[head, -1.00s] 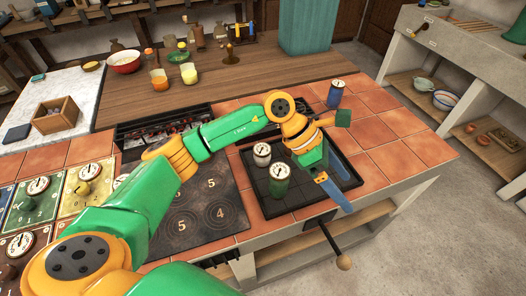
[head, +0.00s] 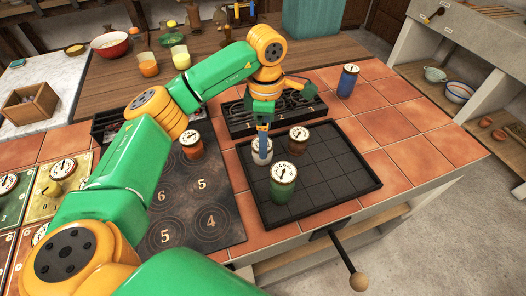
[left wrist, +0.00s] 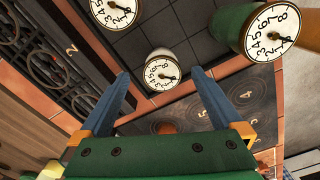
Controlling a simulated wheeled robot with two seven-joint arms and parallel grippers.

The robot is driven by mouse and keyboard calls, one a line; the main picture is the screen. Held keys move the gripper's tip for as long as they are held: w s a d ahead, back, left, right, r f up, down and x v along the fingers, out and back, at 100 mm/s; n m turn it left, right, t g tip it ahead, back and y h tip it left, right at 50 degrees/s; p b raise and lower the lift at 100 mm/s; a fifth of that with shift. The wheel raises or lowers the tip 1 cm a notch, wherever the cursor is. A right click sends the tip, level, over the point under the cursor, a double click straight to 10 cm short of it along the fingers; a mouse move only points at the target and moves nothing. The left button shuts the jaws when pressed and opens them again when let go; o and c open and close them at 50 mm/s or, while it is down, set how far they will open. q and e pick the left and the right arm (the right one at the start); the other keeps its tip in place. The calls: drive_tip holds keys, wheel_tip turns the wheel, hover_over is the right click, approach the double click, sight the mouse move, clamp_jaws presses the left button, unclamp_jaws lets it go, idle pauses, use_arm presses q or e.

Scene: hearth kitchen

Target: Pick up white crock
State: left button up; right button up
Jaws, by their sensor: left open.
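The white crock (head: 262,154) stands upright on the black gridded tray (head: 345,205), near its left edge, with a numbered dial on its lid. It also shows in the left wrist view (left wrist: 182,52), just ahead of the blue fingertips and roughly between them. My left gripper (head: 262,138) points down at the white crock, its fingers partly hiding it. The left wrist view shows the gripper (left wrist: 160,76) open, with nothing held. I cannot tell whether a finger touches the crock. My right gripper is not in view.
A green crock (head: 283,188) stands close in front of the white one, and a brown crock (head: 298,140) close to its right. Another brown crock (head: 192,145) is on the numbered hob (head: 190,205). A blue crock (head: 347,82) stands behind. The tray's right side is clear.

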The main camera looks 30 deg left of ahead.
use_arm(q)
drive_tip(key=f, duration=0.2)
drive_tip(key=f+p, duration=0.1)
drive_tip(key=f, duration=0.3)
drive_tip(key=shift+s+a+f+p, duration=0.2)
drive_tip(key=shift+a+f+p, duration=0.1)
drive_tip(key=shift+f+p, duration=0.1)
drive_tip(key=shift+d+r, duration=0.1)
drive_tip(key=shift+c, duration=0.9)
clamp_jaws()
